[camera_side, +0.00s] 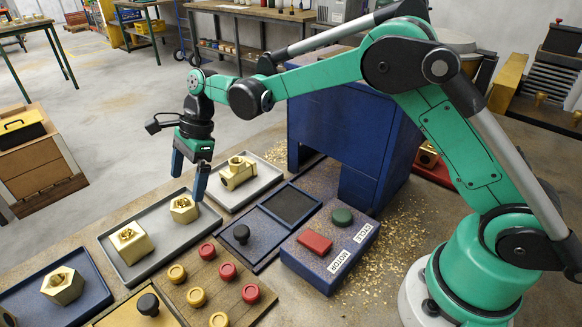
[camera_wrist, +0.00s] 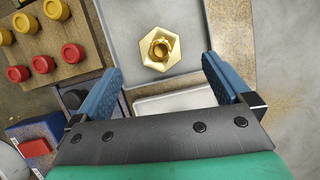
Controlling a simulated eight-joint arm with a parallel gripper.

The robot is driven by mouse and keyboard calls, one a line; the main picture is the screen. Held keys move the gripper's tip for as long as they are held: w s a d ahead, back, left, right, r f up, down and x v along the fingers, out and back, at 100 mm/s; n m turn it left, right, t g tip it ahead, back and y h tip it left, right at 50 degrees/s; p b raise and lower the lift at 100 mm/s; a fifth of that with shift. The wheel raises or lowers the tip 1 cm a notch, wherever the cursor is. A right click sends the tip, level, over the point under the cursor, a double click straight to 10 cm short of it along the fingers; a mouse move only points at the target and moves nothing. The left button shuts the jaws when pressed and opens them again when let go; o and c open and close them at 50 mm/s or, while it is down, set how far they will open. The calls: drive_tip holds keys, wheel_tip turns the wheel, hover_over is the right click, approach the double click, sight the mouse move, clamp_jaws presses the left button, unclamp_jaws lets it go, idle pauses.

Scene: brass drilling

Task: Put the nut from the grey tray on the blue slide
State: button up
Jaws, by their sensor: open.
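The brass hexagonal nut (camera_side: 183,208) with a round hole sits toward the right end of the grey tray (camera_side: 122,272). It shows whole in the wrist view (camera_wrist: 158,48), on the bare tray floor. My gripper (camera_side: 188,187) is open and empty, pointing down above the nut. In the wrist view the nut appears between and slightly beyond the two blue fingertips, apart from both. The blue slide (camera_side: 268,222) lies right of the grey tray, with a black knob and a dark square recess. The recess looks empty.
A square brass block (camera_side: 131,242) shares the grey tray. A paler tray (camera_side: 250,194) behind holds a brass tee fitting (camera_side: 238,172). A board (camera_side: 202,281) with red and yellow pegs lies in front. A blue machine (camera_side: 350,130) and button box (camera_side: 329,245) stand by the slide.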

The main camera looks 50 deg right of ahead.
sight(183, 204)
drive_tip(key=x, duration=0.6)
drive_tip(key=shift+r, duration=0.1)
clamp_jaws()
